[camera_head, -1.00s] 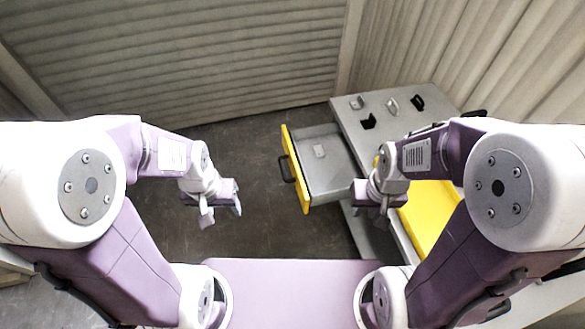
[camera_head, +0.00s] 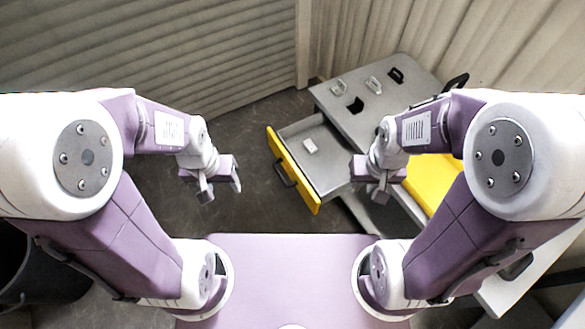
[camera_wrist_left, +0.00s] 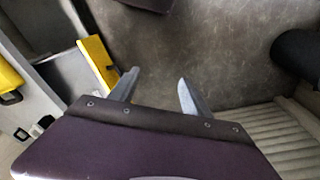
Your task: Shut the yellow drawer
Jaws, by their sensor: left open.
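The yellow drawer stands pulled out of a grey cabinet (camera_head: 385,95). Its yellow front (camera_head: 296,172) has a black handle (camera_head: 284,174) and faces left toward my left gripper. A small light object lies inside the grey drawer tray (camera_head: 325,165). My left gripper (camera_head: 221,188) is open and empty, left of the drawer front and apart from it. In the left wrist view a yellow panel (camera_wrist_left: 97,62) shows left of the open fingers (camera_wrist_left: 158,90). My right gripper (camera_head: 373,193) is by the drawer's right end; its finger opening is unclear, and contact cannot be told.
Several small brackets, including a black one (camera_head: 355,105), are on the cabinet top. A yellow surface (camera_head: 430,180) lies behind my right arm. A dark bin (camera_head: 40,265) stands at lower left. Corrugated walls close off the back. Floor (camera_head: 250,205) is clear between my left gripper and the drawer.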

